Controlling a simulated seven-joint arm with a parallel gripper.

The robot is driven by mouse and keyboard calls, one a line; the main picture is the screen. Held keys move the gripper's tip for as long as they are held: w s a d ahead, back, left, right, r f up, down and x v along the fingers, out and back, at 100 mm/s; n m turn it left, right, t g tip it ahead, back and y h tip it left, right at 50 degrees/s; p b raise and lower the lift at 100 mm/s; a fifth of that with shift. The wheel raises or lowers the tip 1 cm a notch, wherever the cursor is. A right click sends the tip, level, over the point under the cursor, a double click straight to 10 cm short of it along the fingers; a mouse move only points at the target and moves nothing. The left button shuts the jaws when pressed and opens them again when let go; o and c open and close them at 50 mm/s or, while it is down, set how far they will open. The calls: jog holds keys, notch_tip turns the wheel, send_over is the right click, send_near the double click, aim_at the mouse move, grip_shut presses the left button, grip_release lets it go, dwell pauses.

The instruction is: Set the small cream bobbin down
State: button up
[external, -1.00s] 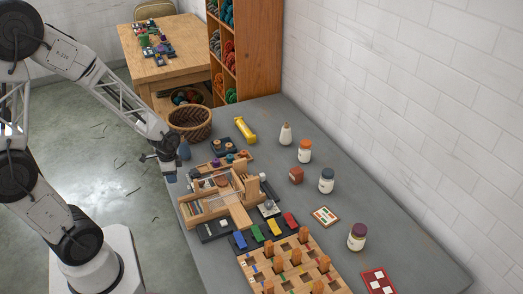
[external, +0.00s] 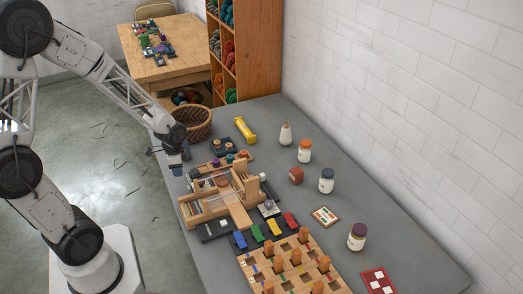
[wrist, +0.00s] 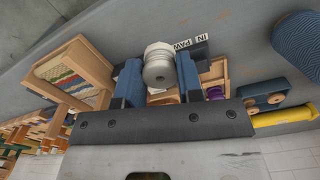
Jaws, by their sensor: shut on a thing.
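The small cream bobbin (wrist: 159,68) shows pale and spool-shaped in the wrist view, between the two blue fingers of my gripper (wrist: 159,75). The gripper is shut on it. In the external view my gripper (external: 175,160) hangs at the left edge of the grey table, above and left of the wooden frame.
A wooden frame (external: 205,209) with upright parts stands near the gripper. A dark holder with round pieces (external: 222,146), a yellow tube (external: 244,130) and a wicker basket (external: 203,131) lie further back. Jars, such as one with an orange lid (external: 305,152), stand to the right.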

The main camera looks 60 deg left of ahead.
jog(key=w+a+r+n, duration=0.1)
jog(key=w+a, duration=0.5)
jog(key=w, duration=0.1)
jog(key=w+a+r, duration=0.1)
jog(key=w+a, duration=0.5)
jog(key=w, duration=0.1)
jog(key=w+a+r+n, duration=0.1)
jog(key=w+a+r, duration=0.1)
jog(key=w+a, duration=0.4)
jog(key=shift+w+a+n, duration=0.1)
jog(key=shift+w+n, duration=0.2)
jog(key=shift+w, duration=0.55)
jog(key=w+a+n, duration=0.3)
jog(key=w+a, duration=1.3)
jog(key=a, duration=0.4)
jog(key=shift+w, duration=0.4)
jog(key=shift+a, duration=0.1)
jog(key=shift+f, duration=3.15)
jog(key=shift+f, duration=1.85)
jog(key=shift+f, duration=0.2)
jog(key=o, duration=0.9)
